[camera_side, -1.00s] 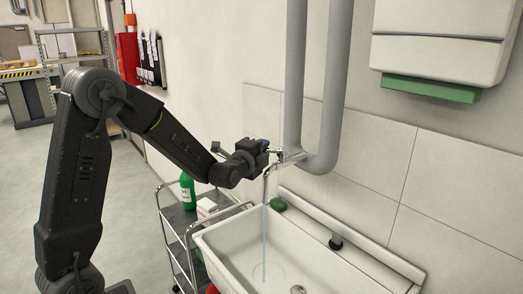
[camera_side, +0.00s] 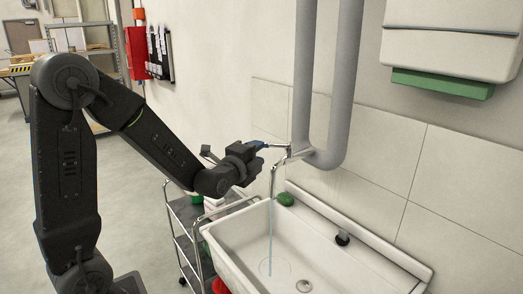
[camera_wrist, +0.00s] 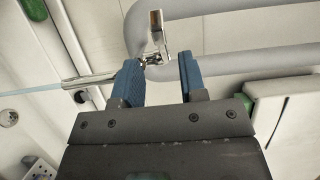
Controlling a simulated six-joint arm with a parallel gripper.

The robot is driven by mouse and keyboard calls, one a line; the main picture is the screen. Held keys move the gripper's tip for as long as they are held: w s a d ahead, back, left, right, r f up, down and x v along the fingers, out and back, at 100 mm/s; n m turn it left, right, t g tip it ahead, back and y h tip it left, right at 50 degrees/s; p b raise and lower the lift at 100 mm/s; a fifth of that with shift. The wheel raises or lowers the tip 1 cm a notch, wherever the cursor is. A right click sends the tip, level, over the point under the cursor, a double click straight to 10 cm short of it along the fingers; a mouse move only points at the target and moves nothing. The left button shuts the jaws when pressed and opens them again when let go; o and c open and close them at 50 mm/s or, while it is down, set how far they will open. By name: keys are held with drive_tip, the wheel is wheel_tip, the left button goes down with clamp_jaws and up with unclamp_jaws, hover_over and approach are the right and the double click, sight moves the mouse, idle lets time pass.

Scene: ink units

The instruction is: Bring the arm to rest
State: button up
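My gripper (camera_side: 258,145) is left of the chrome tap (camera_side: 283,160) on the wall, with a small gap to its lever (camera_side: 279,146). In the wrist view my gripper (camera_wrist: 160,76) shows two blue fingertips spread apart, nothing between them. The tap's lever (camera_wrist: 156,30) stands just beyond the fingertips, and the spout (camera_wrist: 92,79) runs off to the left. A thin stream of water (camera_side: 270,235) falls from the spout into the white sink (camera_side: 330,262).
Thick grey pipes (camera_side: 340,90) run down the wall behind the tap. A white dispenser (camera_side: 450,45) hangs at upper right. Green soap (camera_side: 286,198) lies on the sink's rim. A metal trolley (camera_side: 178,232) stands beside the sink, under my forearm. Open floor lies to the left.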

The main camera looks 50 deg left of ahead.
drive_tip(key=shift+d, duration=0.1)
drive_tip(key=s+d+r+n+g+h, duration=0.1)
drive_tip(key=s+d+n+g+h, duration=0.5)
drive_tip(key=d, duration=0.3)
drive_tip(key=s+d+n+g, duration=0.2)
drive_tip(key=s+n, duration=0.1)
drive_tip(key=s, duration=0.5)
drive_tip(key=s+d+n+g, duration=0.2)
drive_tip(key=s+n+g, duration=0.1)
drive_tip(key=s, duration=0.6)
drive_tip(key=shift+s+d+f+n+h, duration=0.2)
drive_tip(key=shift+f+n+h, duration=0.15)
drive_tip(key=shift+n, duration=0.45)
